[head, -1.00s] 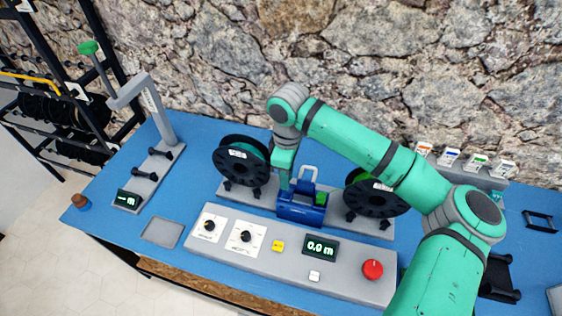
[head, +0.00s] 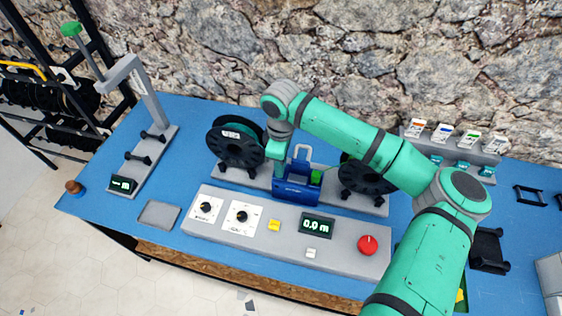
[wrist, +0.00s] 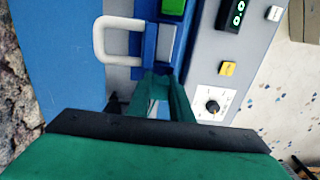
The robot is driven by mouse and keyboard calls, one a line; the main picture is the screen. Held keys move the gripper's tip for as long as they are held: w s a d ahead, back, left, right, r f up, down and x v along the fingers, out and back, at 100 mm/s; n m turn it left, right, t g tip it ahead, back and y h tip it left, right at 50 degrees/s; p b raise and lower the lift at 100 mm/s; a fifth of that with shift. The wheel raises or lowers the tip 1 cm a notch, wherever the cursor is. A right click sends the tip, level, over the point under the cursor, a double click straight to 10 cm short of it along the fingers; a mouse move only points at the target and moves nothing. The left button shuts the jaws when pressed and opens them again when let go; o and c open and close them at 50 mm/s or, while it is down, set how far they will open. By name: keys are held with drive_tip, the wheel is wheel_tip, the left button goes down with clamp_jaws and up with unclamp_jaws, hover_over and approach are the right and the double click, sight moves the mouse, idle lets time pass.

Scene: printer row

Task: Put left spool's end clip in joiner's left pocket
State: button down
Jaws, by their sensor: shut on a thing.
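The joiner (head: 297,192) is a blue block with a pale raised handle and a green part on its right; it also shows in the wrist view (wrist: 165,45). The left spool (head: 235,143) is black with teal filament and stands just left of the joiner. My gripper (wrist: 163,74) is shut, its fingertips at the joiner's left end beside the handle. It also shows in the head view (head: 278,176). The left spool's end clip is between the fingers, mostly hidden by them. I cannot tell whether it is inside the left pocket.
The right spool (head: 366,180) stands right of the joiner, partly behind my arm. A grey control panel (head: 285,233) with dials, a display and a red button lies in front. A grey stand with a green-knobbed lever (head: 140,95) is at the left.

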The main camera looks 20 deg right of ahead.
idle(0.3)
drive_tip(key=c, duration=1.5)
unclamp_jaws()
drive_tip(key=shift+r, duration=0.1)
wheel_tip(320, 180, up, 11)
drive_tip(key=shift+f, duration=0.2)
